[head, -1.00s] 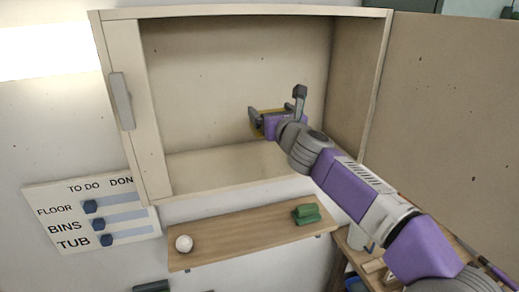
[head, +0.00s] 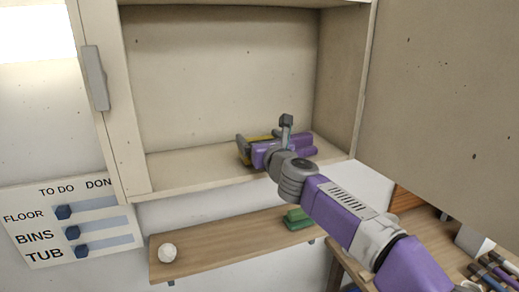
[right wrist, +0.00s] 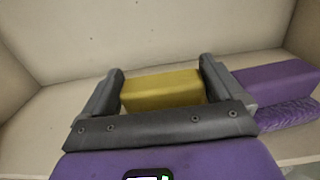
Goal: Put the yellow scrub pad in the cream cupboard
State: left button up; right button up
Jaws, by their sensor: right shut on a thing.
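The yellow scrub pad (head: 257,138) is between the two fingers of my right gripper (head: 263,140), which is shut on it. In the right wrist view the pad (right wrist: 162,90) shows as a yellow block between the dark fingers (right wrist: 160,92). The cream cupboard (head: 215,75) is open, and the gripper and pad are inside it, low near its floor (head: 190,167). I cannot tell whether the pad touches the floor. My left gripper is not in view.
A purple block with a textured underside (right wrist: 275,85) lies on the cupboard floor, right of the gripper. The cupboard door (head: 440,110) stands open at right. A wooden shelf (head: 225,235) below bears a white ball (head: 167,252) and a green block (head: 297,219). The cupboard floor's left side is clear.

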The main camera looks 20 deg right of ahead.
jog(key=shift+f, duration=0.1)
jog(key=shift+f, duration=0.25)
jog(key=o, duration=0.7)
jog(key=shift+r, duration=0.15)
jog(key=shift+r, duration=0.2)
jog(key=s, duration=1.2)
jog(key=shift+f, duration=0.15)
